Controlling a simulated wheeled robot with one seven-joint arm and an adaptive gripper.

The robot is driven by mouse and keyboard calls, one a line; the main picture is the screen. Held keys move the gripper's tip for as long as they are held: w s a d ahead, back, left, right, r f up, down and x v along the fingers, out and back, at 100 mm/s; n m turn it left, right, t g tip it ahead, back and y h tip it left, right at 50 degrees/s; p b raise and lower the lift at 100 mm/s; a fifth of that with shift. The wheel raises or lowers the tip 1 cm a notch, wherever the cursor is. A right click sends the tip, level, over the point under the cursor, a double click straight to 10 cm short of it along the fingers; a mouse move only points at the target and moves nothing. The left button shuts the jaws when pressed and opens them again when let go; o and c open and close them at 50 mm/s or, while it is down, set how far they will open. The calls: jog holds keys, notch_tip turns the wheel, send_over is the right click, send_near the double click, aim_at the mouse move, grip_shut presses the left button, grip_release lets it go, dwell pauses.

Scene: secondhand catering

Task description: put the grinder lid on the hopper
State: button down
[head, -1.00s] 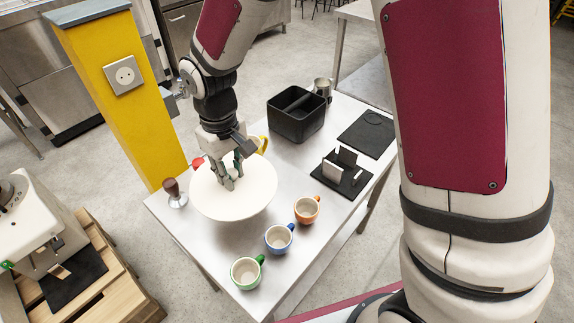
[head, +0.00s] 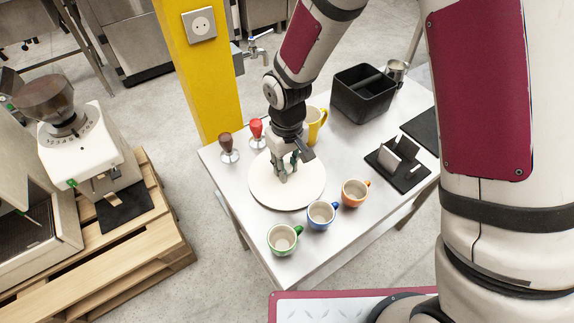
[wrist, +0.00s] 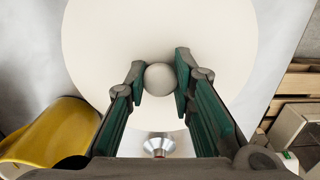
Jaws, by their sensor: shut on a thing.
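The grinder lid (head: 265,190) is a wide, flat, cream-white disc over the table. In the wrist view the lid (wrist: 100,35) fills the upper middle, with its round knob (wrist: 160,78) between the fingers. My gripper (head: 283,175) points down and is shut on that knob; it also shows in the wrist view (wrist: 160,82). Whether the lid touches the tabletop or hangs just above it, I cannot tell. The white coffee grinder (head: 85,145) stands on a pallet at the left. Its dark, see-through hopper (head: 48,103) is on top, with no lid on it.
Green (head: 283,240), blue (head: 321,214) and orange (head: 354,192) mugs stand in front of the lid. Two tampers (head: 228,147) and a yellow mug (head: 316,125) are behind it. A yellow pillar (head: 205,80) rises behind the table (head: 250,225). Floor separates table and pallet (head: 160,220).

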aim_at(287, 167)
jog(key=shift+f, duration=0.1)
jog(key=c, duration=1.4)
grip_release()
jog(key=shift+o, duration=0.2)
notch_tip(287, 167, up, 12)
jog(key=p, duration=0.1)
jog(key=shift+r, duration=0.2)
